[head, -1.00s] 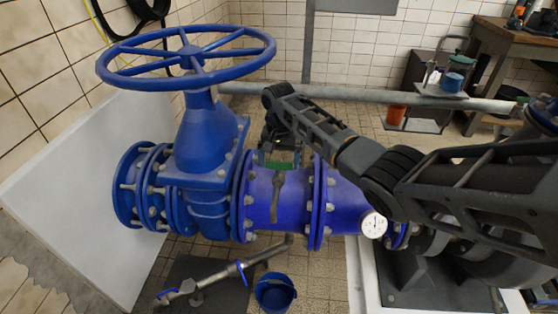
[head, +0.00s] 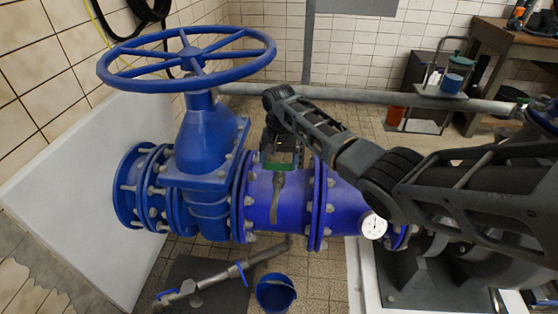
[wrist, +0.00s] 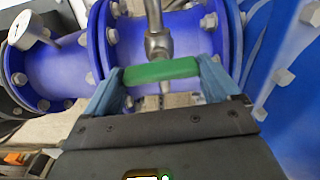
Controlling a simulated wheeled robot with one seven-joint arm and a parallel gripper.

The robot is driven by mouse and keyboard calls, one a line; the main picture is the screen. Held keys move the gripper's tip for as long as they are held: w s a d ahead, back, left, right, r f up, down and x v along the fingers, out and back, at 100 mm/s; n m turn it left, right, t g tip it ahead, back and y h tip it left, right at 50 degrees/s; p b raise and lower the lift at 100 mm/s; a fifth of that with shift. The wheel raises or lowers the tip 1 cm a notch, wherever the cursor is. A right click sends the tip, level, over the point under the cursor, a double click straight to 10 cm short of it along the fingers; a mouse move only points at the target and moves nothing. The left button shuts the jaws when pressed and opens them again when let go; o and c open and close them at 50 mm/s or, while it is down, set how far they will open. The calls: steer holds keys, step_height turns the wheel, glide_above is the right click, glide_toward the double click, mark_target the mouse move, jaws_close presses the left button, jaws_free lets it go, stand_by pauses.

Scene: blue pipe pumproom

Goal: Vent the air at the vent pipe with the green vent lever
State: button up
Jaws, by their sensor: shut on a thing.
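The green vent lever (wrist: 160,71) lies crosswise between my gripper's two blue-grey fingers in the wrist view. My gripper (wrist: 160,80) is shut on it, with one finger at each end of the lever. The metal vent pipe (wrist: 155,22) with its valve body adjoins the lever. In the head view the vent pipe (head: 277,201) hangs as a curved grey spout in front of the blue pipe (head: 296,205). My gripper (head: 281,152) sits above that pipe, its fingers largely hidden there. A little of the green lever (head: 282,165) shows below it.
A blue gate valve with a large handwheel (head: 187,55) stands to the left of my gripper. A pressure gauge (head: 373,226) is on the right. A blue bucket (head: 275,293) is on the floor below, beside a lying metal pipe piece (head: 215,280). Bolted flanges flank the vent.

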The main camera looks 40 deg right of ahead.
mark_target(281, 163)
steer(key=n+p, duration=0.1)
steer(key=n, duration=0.2)
steer(key=shift+p, duration=0.4)
steer(key=shift+n+y+p, duration=0.3)
steer(key=shift+n+p, duration=0.15)
steer(key=shift+n, duration=1.65)
steer(key=o, duration=0.8)
steer(key=shift+s+d+r, duration=0.1)
steer(key=shift+d+r, duration=0.05)
steer(key=shift+r, duration=1.8)
steer(key=shift+s+d+r, duration=0.1)
steer(key=shift+d+r, duration=0.05)
steer(key=shift+r, duration=1.75)
